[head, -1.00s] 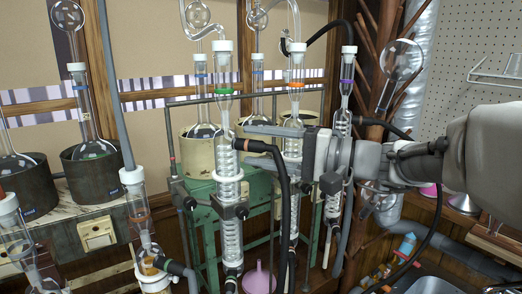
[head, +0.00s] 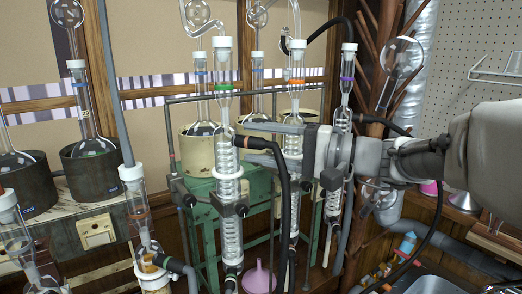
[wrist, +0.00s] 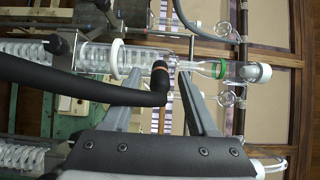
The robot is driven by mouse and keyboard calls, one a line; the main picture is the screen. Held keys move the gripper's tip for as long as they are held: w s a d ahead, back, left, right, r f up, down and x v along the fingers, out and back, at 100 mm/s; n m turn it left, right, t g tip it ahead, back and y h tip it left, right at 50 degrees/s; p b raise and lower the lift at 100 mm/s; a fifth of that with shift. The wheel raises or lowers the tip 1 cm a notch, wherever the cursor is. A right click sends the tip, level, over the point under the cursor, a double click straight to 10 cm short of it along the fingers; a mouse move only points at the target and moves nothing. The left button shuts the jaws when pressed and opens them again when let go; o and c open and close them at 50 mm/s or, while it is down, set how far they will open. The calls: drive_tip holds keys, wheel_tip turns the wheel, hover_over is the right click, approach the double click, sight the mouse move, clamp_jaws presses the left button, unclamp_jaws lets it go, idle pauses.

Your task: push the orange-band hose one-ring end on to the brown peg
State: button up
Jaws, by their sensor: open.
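The black hose end (head: 254,142) reaches the side of the green-banded glass condenser (head: 223,120) in the head view. Its elbow-like end (wrist: 158,82) lies between my fingers in the wrist view, against or very close to the condenser's side. The brown peg is not clearly seen; the hose end covers that spot, and I cannot tell how far it is on. The orange band is hard to make out. My gripper (wrist: 158,74) is open, with one finger either side of the hose end; it also shows in the head view (head: 252,136).
An orange-banded condenser (head: 295,100) and a purple-banded one (head: 346,90) stand behind and to the right. A green metal frame (head: 203,215) stands below. Flasks in dark pots (head: 92,175) are at the left. A pink funnel (head: 258,277) sits low in front.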

sight(264, 144)
idle(0.5)
clamp_jaws()
idle(1.3)
drive_tip(key=shift+d+b, duration=0.15)
drive_tip(key=shift+b, duration=0.2)
drive_tip(key=shift+b+v, duration=0.65)
drive_tip(key=shift+v, duration=2.2)
drive_tip(key=shift+s, duration=0.1)
